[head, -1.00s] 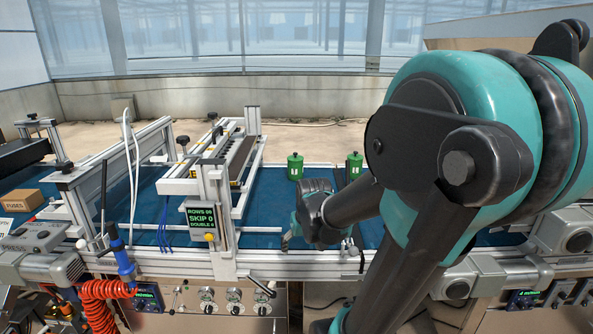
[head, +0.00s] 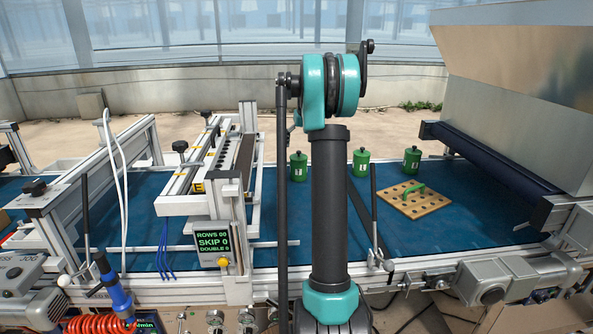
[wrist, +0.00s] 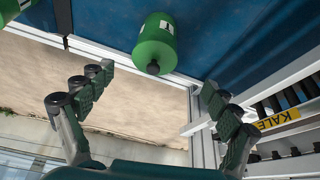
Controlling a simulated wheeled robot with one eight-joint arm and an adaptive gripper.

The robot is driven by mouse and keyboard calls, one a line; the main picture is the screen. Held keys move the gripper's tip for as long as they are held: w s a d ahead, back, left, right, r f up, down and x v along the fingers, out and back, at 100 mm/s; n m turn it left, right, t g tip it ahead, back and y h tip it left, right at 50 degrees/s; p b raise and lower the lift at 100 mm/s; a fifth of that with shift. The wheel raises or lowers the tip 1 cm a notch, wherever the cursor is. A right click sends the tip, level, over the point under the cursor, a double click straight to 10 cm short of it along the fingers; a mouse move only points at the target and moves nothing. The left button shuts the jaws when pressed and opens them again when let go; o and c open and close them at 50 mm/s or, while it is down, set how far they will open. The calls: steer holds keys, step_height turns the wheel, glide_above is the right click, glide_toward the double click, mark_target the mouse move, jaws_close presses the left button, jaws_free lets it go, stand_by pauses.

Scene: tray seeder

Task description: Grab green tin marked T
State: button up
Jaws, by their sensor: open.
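Three green tins with dark knobs stand on the blue belt in the head view: a left tin (head: 298,167), a middle tin (head: 361,163) and a right tin (head: 411,161). Their pale marks are too small to read surely. In the wrist view one green tin (wrist: 154,46) is just beyond the gap between my fingers, its label partly turned away. Part of another green tin (wrist: 10,9) shows at the top left corner. My gripper (wrist: 158,82) is open and empty, its fingers apart and not touching the tin. In the head view it is hidden behind my arm.
A seeder frame (head: 222,190) with a display stands left of the tins. A wooden board with holes and a green handle (head: 413,201) lies on the blue belt (head: 465,215). A large hopper (head: 525,120) and dark roller stand at the right. A lever (head: 375,215) rises at the front.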

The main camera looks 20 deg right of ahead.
mark_target(298, 168)
steer(key=x, duration=1.7)
steer(key=shift+w+d+f, duration=0.1)
steer(key=shift+d+f, duration=0.15)
steer(key=shift+d, duration=0.1)
steer(key=shift+c, duration=0.4)
steer(key=c, duration=1.3)
steer(key=shift+r, duration=0.1)
steer(key=shift+c, duration=0.3)
